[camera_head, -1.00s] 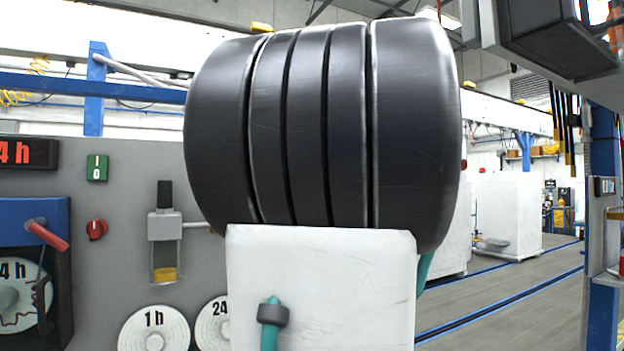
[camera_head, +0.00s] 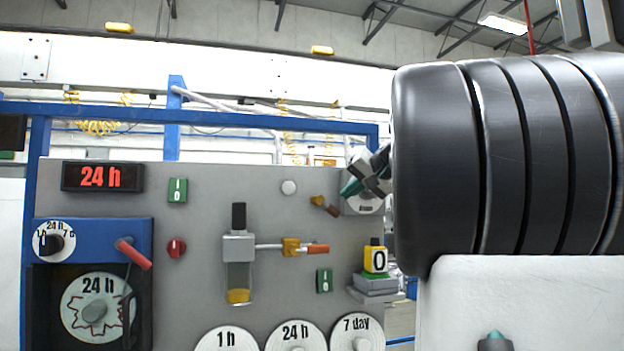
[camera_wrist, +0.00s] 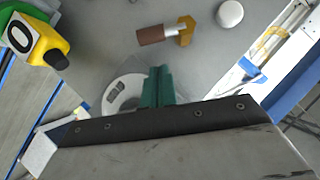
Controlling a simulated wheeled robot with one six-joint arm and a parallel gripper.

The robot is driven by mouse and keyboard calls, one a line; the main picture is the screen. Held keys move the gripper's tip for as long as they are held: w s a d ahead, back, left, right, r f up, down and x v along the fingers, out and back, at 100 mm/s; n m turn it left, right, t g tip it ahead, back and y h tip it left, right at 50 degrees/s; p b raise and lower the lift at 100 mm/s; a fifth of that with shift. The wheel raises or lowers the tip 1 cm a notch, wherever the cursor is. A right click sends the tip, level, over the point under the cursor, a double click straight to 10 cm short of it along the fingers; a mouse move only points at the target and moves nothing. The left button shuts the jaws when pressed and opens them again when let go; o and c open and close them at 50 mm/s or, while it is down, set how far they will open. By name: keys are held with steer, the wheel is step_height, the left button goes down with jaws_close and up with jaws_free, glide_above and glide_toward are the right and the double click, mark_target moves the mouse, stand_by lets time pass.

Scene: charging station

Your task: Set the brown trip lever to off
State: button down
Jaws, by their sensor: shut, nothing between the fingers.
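The brown trip lever (camera_head: 331,209) sits on the upper right of the grey panel, its brown handle slanting down to the right from a mustard-coloured pivot. In the wrist view the lever (camera_wrist: 152,35) lies at the upper middle, handle pointing left. My gripper (camera_head: 350,187) is to the right of the lever, in front of a grey box with a dial. In the wrist view its teal fingers (camera_wrist: 158,84) are together and empty, apart from the lever. My wrist's dark edge hides what lies below them.
A white round button (camera_head: 288,187) is left of the lever. A yellow block marked 0 (camera_head: 376,259) is at the panel's right edge. A dial (camera_wrist: 122,92) is partly hidden behind my fingers.

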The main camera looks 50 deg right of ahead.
mark_target(333, 211)
steer(key=shift+w+a+f, duration=0.3)
steer(key=shift+a+f, duration=0.05)
steer(key=shift+f, duration=0.2)
steer(key=shift+w+a+f, duration=0.25)
steer(key=shift+a+f, duration=0.1)
steer(key=shift+f, duration=0.15)
steer(key=shift+f, duration=0.1)
